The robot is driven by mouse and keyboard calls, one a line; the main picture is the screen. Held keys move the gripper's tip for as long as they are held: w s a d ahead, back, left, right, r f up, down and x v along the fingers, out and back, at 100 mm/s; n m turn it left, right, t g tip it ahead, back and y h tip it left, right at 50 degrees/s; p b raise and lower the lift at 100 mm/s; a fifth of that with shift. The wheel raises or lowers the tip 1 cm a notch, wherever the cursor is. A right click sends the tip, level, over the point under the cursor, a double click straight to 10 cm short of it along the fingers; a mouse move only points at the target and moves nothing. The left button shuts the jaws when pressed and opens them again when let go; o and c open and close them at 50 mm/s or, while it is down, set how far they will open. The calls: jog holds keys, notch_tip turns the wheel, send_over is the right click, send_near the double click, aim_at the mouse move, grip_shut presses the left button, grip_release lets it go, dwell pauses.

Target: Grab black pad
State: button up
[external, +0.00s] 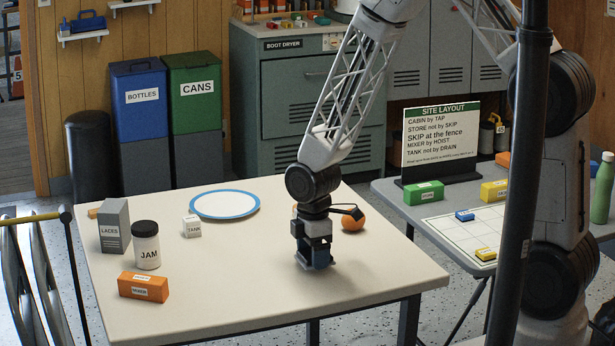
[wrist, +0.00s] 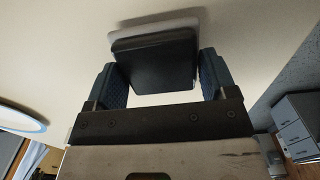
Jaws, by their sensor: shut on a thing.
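My gripper (external: 314,260) is low over the right part of the cream table (external: 235,290), pointing down. In the wrist view my gripper (wrist: 162,78) has its two blue fingers on either side of a black pad (wrist: 153,62) and is shut on it. The pad is dark and block-shaped, with a pale layer along its far edge. In the external view the fingers mostly hide the pad. I cannot tell whether the pad touches the table or is just above it.
An orange fruit (external: 352,219) stands close behind my gripper. A blue-rimmed plate (external: 225,204), TANK box (external: 192,227), JAM jar (external: 146,246), LACES box (external: 114,226) and orange MIXER block (external: 144,287) are to the left. The table's front middle is clear. A dark post (external: 522,170) crosses the right side.

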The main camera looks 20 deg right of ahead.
notch_tip(320, 180, up, 2)
jog(key=shift+r, duration=0.1)
jog(key=s+d, duration=0.2)
jog(key=s, duration=0.2)
jog(key=s+d+r, duration=0.1)
jog(key=s+d, duration=0.2)
jog(key=s, duration=0.2)
jog(key=s+d, duration=0.2)
jog(key=s, duration=0.3)
jog(key=shift+d+r, duration=0.15)
jog(key=shift+d, duration=0.1)
